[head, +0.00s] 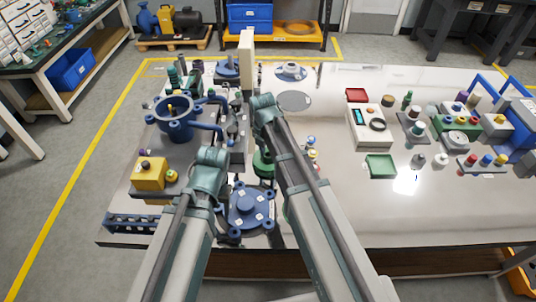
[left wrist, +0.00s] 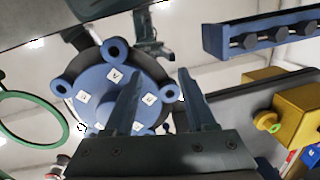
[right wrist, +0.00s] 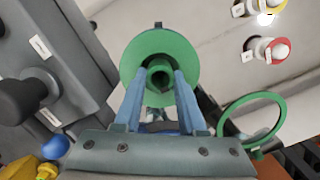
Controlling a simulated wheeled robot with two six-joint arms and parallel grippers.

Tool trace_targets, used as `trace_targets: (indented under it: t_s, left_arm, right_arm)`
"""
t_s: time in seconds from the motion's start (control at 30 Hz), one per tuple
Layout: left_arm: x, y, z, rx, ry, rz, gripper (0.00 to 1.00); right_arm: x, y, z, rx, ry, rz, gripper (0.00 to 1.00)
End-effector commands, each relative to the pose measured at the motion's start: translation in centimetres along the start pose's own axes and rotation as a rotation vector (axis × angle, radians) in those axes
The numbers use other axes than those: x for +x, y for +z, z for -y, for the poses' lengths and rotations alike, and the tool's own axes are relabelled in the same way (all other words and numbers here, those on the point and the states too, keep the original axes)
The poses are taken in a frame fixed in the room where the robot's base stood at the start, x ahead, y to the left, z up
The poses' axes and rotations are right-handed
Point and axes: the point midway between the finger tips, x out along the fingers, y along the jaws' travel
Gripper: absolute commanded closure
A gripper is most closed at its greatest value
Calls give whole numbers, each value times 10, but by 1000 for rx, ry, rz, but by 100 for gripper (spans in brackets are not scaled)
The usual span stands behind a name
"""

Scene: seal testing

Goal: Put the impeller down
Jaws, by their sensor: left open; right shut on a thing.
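The green impeller (right wrist: 159,50), a round disc with a central hub, is between the fingers of my right gripper (right wrist: 159,76), which is shut on its hub. In the head view the impeller (head: 263,163) shows beside my right arm, low over the bench. I cannot tell whether it touches the bench top. My left gripper (left wrist: 159,73) is open and empty over a blue round cover (left wrist: 112,88) with lugs and white tags. This cover (head: 248,203) lies near the bench's front edge. The fingertips of both grippers are hard to make out in the head view.
A green ring (right wrist: 253,117) lies near the impeller. A blue pump housing (head: 174,124), a yellow block (head: 149,174) and a blue slotted rack (head: 135,222) stand at left. A grey machine (right wrist: 50,70) is close beside the impeller. Bench space right of my right arm (head: 340,205) is clear.

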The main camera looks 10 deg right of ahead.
Motion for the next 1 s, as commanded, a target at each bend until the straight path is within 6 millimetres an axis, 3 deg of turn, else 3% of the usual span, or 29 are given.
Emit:
trace_targets:
  t_s: [0.17,0.2,0.37,0.77,1.0]
  left_arm:
    - [4,0,0,0,0,0,44]
    - [3,0,0,0,0,0,44]
    - [2,0,0,0,0,0,44]
    - [-1,0,0,0,0,0,44]
    - [-20,1,2,0,0,0,44]
  right_arm:
    - [4,0,0,0,0,0,100]
    - [3,0,0,0,0,0,56]
    - [2,0,0,0,0,0,30]
    - [-1,0,0,0,0,0,30]
    - [-20,0,0,0,0,0,30]
